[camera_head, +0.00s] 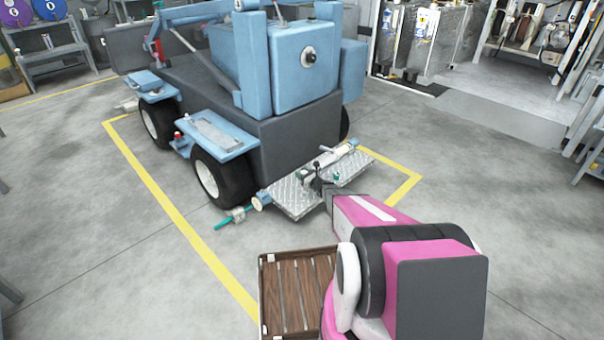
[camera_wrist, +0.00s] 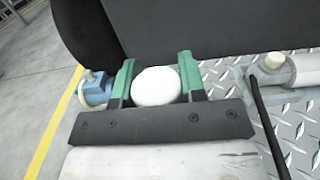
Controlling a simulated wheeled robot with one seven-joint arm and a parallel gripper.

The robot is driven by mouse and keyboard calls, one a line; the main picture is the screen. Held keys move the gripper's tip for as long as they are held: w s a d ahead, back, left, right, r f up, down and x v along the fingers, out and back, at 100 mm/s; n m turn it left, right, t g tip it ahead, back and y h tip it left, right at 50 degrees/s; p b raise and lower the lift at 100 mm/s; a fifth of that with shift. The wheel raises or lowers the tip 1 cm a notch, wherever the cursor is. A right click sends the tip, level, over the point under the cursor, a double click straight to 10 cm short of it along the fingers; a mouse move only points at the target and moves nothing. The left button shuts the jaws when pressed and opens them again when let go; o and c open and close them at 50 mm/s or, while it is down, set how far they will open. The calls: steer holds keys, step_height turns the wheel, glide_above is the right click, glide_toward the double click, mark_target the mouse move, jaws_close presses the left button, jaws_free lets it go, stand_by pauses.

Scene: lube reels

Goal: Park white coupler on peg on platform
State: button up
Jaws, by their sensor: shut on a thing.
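The white coupler (camera_wrist: 156,86) shows as a rounded white end between the green fingers of my gripper (camera_wrist: 157,82) in the wrist view. My gripper is shut on it. In the head view my gripper (camera_head: 316,184) is over the diamond-plate platform (camera_head: 291,201) at the end of the blue vehicle. The platform also shows in the wrist view (camera_wrist: 293,146), to the right of the fingers. The coupler's lower part is hidden by my gripper. I cannot make out the peg, or whether the coupler touches it.
The blue vehicle (camera_head: 290,65) stands behind the platform. A pale cylinder (camera_wrist: 276,62) lies right of the fingers, and a blue fitting (camera_wrist: 95,92) is at left. A slatted wooden crate (camera_head: 262,300) stands in front. Yellow lines (camera_head: 163,205) mark the floor.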

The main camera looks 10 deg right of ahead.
steer(key=shift+f, duration=4.05)
steer(key=o, duration=1.2)
steer(key=shift+c, duration=0.2)
steer(key=v, duration=1.1)
